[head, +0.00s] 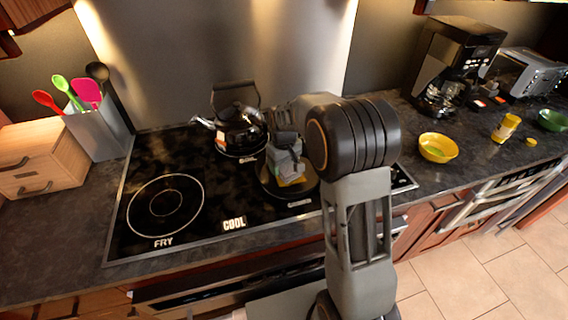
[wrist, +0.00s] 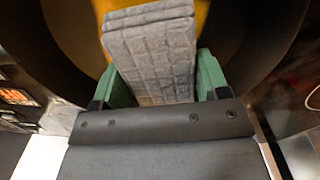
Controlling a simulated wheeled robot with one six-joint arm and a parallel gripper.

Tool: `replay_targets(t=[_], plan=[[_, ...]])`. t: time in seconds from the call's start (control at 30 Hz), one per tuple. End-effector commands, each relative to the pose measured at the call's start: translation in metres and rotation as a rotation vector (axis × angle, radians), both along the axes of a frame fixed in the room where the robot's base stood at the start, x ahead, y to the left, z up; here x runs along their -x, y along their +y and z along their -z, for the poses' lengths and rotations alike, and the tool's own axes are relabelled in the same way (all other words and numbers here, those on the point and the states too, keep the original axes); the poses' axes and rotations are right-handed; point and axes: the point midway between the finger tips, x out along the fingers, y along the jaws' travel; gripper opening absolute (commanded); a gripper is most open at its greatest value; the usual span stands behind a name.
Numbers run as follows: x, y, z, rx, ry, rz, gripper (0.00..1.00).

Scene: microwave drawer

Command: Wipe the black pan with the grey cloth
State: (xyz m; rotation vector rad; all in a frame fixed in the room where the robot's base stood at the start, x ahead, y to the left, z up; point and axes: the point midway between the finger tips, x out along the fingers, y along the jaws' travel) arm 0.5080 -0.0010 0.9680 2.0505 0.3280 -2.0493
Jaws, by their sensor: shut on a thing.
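The grey cloth (wrist: 150,50) is a folded, quilted block standing between the green fingertips of my gripper (wrist: 157,78) in the wrist view. My gripper (head: 284,152) is shut on it. In the head view the cloth (head: 286,165) is over the black pan (head: 268,186), on the right part of the cooktop. The pan (wrist: 262,60) surrounds the cloth in the wrist view, with a yellow patch (wrist: 205,22) on its floor behind the cloth. Whether the cloth touches the pan floor is hidden. My arm covers the pan's right side in the head view.
A black kettle (head: 240,128) stands close behind the pan. The front-left burner (head: 165,205) is bare. A utensil holder (head: 98,130) and wooden drawer box (head: 40,160) are at left. A yellow bowl (head: 437,148), coffee machine (head: 455,65) and toaster (head: 530,72) are at right.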

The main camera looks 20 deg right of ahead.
Motion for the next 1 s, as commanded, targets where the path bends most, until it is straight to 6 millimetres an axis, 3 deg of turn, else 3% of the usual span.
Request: replay_targets(t=[1.0], plan=[[0.0, 0.0, 0.0076, 0.0, 0.0, 0.0, 0.26]])
